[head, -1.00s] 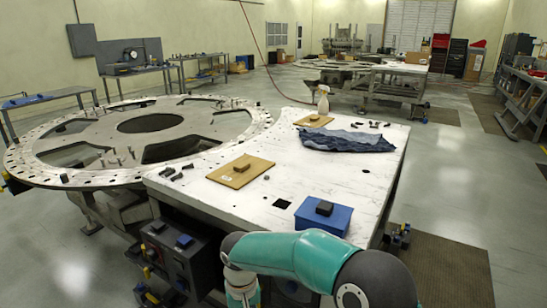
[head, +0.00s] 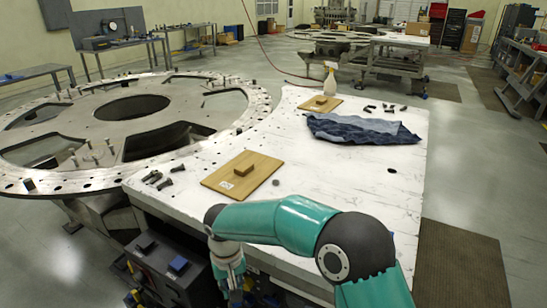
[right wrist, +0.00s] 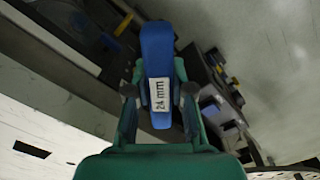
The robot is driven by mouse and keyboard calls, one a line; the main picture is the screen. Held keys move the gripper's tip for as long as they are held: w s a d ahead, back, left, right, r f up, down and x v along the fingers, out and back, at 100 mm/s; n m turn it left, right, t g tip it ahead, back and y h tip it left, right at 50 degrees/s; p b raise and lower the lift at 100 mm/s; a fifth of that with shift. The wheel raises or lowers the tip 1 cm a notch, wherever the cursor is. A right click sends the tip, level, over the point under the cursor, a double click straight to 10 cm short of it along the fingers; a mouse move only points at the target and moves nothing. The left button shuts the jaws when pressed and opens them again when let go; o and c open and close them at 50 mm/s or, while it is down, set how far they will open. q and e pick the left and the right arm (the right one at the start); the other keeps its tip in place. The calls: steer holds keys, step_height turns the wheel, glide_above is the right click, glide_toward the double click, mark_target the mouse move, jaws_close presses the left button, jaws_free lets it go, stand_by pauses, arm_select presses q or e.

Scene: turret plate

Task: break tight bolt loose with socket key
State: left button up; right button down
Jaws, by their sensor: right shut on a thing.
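The socket key (right wrist: 157,45) is a blue bar with a white "24 mm" label in the right wrist view. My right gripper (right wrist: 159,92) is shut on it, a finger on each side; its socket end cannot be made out. In the head view my right arm reaches across the front of the white table and bends down at its front edge; the key is not visible there. The turret plate (head: 60,135) is a large grey ring at the left with several bolts (head: 29,185) standing on it. I cannot tell which is tight. My left gripper is not in view.
The white table (head: 330,185) carries a wooden board with a block (head: 240,172), loose dark bolts (head: 160,178), a blue cloth (head: 360,128) and a spray bottle (head: 331,80). A dark cabinet (head: 160,270) stands below its front edge.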

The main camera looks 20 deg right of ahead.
steer(key=shift+d+r, duration=0.15)
steer(key=shift+d, duration=0.05)
